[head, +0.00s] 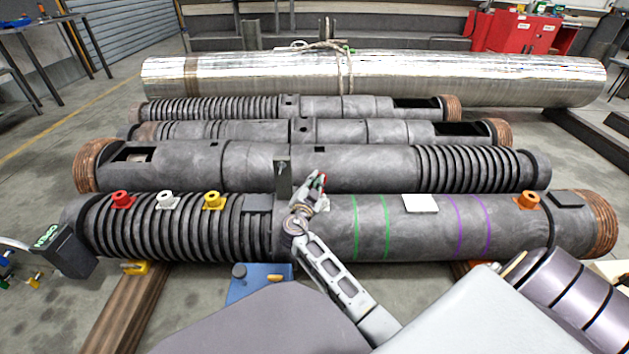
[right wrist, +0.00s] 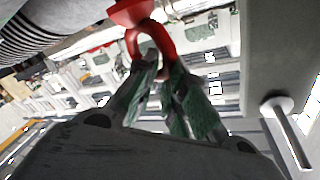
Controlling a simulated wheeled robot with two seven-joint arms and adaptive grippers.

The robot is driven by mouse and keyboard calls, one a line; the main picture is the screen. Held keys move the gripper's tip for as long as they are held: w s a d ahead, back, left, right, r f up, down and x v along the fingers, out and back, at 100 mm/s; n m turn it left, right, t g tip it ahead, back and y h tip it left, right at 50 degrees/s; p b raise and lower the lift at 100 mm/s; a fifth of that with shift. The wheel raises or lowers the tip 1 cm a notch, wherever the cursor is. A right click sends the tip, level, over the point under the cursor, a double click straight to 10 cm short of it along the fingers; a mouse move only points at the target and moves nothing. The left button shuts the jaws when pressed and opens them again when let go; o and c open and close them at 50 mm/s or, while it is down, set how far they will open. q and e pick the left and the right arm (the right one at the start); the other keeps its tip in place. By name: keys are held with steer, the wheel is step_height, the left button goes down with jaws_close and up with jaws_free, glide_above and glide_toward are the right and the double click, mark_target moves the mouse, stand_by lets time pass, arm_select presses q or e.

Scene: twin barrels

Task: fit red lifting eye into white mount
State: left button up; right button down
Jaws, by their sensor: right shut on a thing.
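My right gripper (head: 312,191) is raised over the front barrel near its middle. In the right wrist view its two fingers (right wrist: 163,70) are closed on the ring of the red lifting eye (right wrist: 132,12), whose wider red base points away from the fingers. In the head view the lifting eye (head: 322,180) is only a small red patch at the fingertips. The white mount (head: 165,201) sits on top of the ribbed left part of the front barrel, well to the left of the gripper and apart from it. My left gripper is not in view.
A red fitting (head: 122,199) and a yellow one (head: 213,201) flank the white mount. An orange fitting (head: 528,201) and a flat white plate (head: 420,203) are farther right on the front barrel (head: 330,240). An upright grey bracket (head: 282,178) stands close to the gripper. More dark barrels lie behind.

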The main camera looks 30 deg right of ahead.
steer(key=shift+f, duration=0.35)
steer(key=shift+f, duration=0.25)
steer(key=shift+f, duration=0.2)
stand_by(0.4)
steer(key=shift+f, duration=0.15)
steer(key=c, duration=1.4)
jaws_free()
steer(key=shift+v, duration=3.75)
